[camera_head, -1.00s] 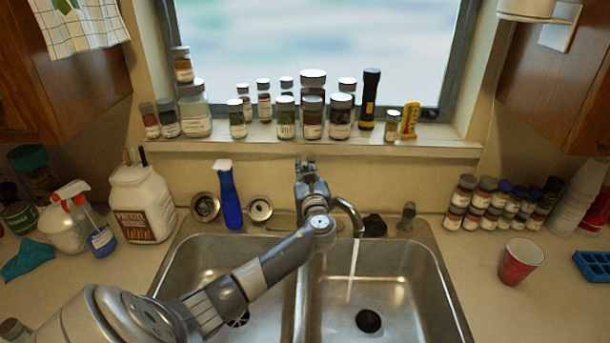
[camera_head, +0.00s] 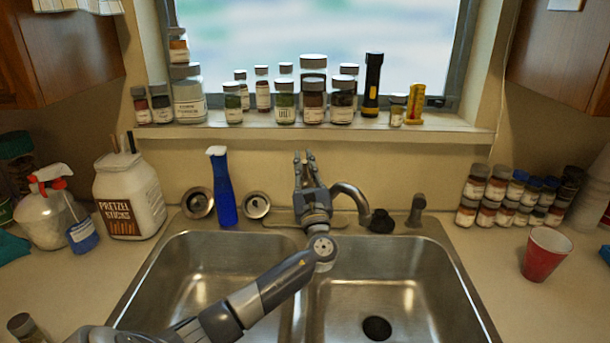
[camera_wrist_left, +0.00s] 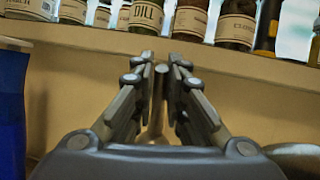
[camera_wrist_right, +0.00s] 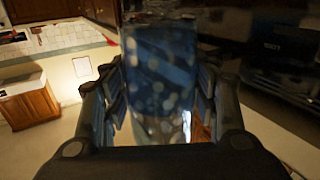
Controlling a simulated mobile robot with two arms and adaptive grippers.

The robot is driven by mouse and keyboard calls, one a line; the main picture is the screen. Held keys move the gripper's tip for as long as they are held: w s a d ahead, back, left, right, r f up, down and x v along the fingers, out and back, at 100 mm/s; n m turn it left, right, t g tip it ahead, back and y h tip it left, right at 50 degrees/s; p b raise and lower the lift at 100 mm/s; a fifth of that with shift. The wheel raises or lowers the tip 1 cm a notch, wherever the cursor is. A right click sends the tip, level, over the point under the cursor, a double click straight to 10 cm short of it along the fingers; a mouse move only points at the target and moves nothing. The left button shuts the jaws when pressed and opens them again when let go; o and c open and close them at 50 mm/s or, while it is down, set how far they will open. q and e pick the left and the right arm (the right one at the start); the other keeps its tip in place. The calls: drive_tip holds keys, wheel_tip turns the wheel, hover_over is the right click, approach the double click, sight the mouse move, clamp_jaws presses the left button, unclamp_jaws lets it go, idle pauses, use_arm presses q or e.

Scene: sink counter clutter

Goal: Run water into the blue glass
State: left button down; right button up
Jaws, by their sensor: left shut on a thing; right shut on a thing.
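The faucet's spout (camera_head: 352,190) curves over the right basin of the steel sink (camera_head: 425,262), and no water stream shows below it. My left gripper (camera_head: 304,160) is upright at the faucet. In the left wrist view its fingers close on the slim faucet handle (camera_wrist_left: 160,80), which they partly hide. The blue glass (camera_wrist_right: 160,70) shows only in the right wrist view, translucent with pale spots. My right gripper (camera_wrist_right: 165,85) is shut around it, one finger on each side. I cannot tell whether it holds water. The glass and right arm are outside the head view.
A red cup (camera_head: 546,254) and stacked spice jars (camera_head: 505,198) stand on the right counter. A pretzel tub (camera_head: 130,197) is at left. Jars and a flashlight (camera_head: 372,85) line the sill.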

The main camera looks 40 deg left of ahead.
use_arm(q)
drive_tip(key=shift+f, duration=0.15)
use_arm(e)
drive_tip(key=shift+f, duration=0.4)
use_arm(q)
drive_tip(key=shift+d, duration=0.1)
drive_tip(key=c, duration=1.6)
unclamp_jaws()
drive_tip(key=shift+s, duration=0.1)
drive_tip(key=shift+c, duration=0.2)
wheel_tip(320, 180, up, 10)
drive_tip(key=shift+r, duration=0.1)
